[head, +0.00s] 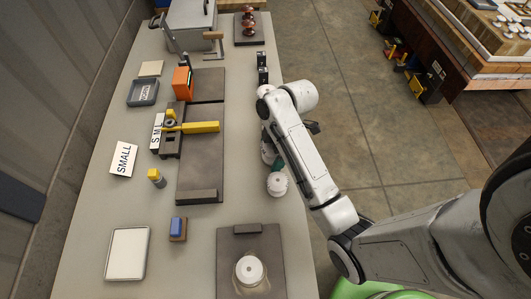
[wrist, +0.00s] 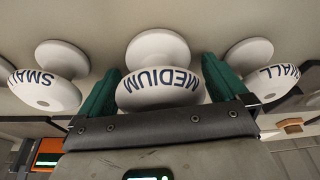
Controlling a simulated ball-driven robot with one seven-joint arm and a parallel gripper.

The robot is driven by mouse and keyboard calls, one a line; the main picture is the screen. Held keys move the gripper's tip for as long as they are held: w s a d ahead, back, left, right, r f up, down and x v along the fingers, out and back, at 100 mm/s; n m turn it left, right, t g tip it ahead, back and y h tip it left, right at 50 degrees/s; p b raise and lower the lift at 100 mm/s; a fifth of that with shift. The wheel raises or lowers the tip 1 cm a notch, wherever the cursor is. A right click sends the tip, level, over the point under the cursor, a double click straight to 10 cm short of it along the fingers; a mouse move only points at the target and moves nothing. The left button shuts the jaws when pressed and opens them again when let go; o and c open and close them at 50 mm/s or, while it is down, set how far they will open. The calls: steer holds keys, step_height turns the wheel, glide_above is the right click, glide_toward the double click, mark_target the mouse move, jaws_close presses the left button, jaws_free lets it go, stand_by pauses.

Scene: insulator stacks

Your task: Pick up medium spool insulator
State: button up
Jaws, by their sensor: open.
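In the wrist view, the medium spool insulator (wrist: 160,58) is white, with two flanges and MEDIUM in dark letters on the nearer one. My gripper (wrist: 162,86) is open, with one green finger on each side of that nearer flange. I cannot tell whether the fingers touch it. In the head view, my gripper (head: 270,156) is mostly hidden under my arm at the table's right side. A white insulator (head: 277,184) shows just in front of it, its label not readable.
Small-labelled white spools stand left (wrist: 42,90) and right (wrist: 272,80) of the medium one in the wrist view, close to the fingers. A dark mat (head: 228,265) holds another white insulator (head: 249,270). A long dark fixture (head: 200,185) lies left of my gripper.

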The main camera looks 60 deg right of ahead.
steer(key=c, duration=1.2)
steer(key=shift+c, duration=0.2)
steer(key=shift+r+p, duration=0.25)
steer(key=shift+p, duration=0.05)
